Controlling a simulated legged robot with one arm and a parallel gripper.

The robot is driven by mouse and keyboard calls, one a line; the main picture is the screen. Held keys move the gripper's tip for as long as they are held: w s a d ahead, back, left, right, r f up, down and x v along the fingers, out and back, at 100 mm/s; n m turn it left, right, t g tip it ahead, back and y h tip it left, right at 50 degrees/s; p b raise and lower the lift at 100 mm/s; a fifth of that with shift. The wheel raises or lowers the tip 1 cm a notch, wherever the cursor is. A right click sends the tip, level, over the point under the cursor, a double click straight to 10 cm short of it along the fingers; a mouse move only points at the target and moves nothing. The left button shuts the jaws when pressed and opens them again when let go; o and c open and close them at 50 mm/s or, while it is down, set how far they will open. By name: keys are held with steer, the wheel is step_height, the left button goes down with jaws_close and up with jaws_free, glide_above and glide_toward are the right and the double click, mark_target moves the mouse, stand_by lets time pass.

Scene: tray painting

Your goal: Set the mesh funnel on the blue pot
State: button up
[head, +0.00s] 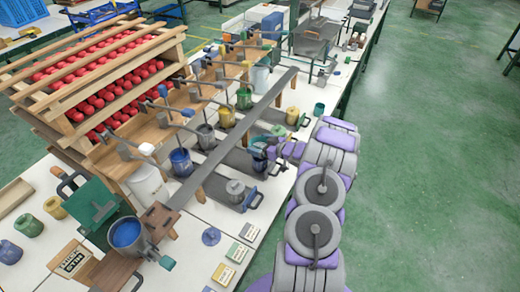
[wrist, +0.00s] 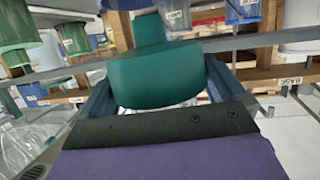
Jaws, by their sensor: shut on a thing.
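My gripper (head: 262,156) is over the front part of the white bench, its two dark blue fingers on either side of a teal-green piece (wrist: 160,75) in the wrist view. It is shut on this piece; I cannot tell whether it belongs to the mesh funnel, as no mesh is clear. A blue pot (head: 181,162) stands in the row under the lever arms, to the left of my gripper and apart from it. Another blue vessel (head: 127,234), open with blue inside, is at the lower left.
A long grey bar (head: 235,135) runs between my gripper and the row of pots. A grey vessel (head: 235,188) stands on a dark tray left of my gripper. A yellow jar (head: 292,115) and a teal cup (head: 319,109) stand behind it. Flat labelled blocks (head: 237,252) lie at the front.

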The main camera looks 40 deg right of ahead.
mark_target(260, 149)
steer(key=shift+f, duration=1.1)
steer(key=shift+f, duration=0.15)
steer(key=shift+f, duration=0.5)
steer(key=o, duration=0.6)
steer(key=shift+r, duration=0.15)
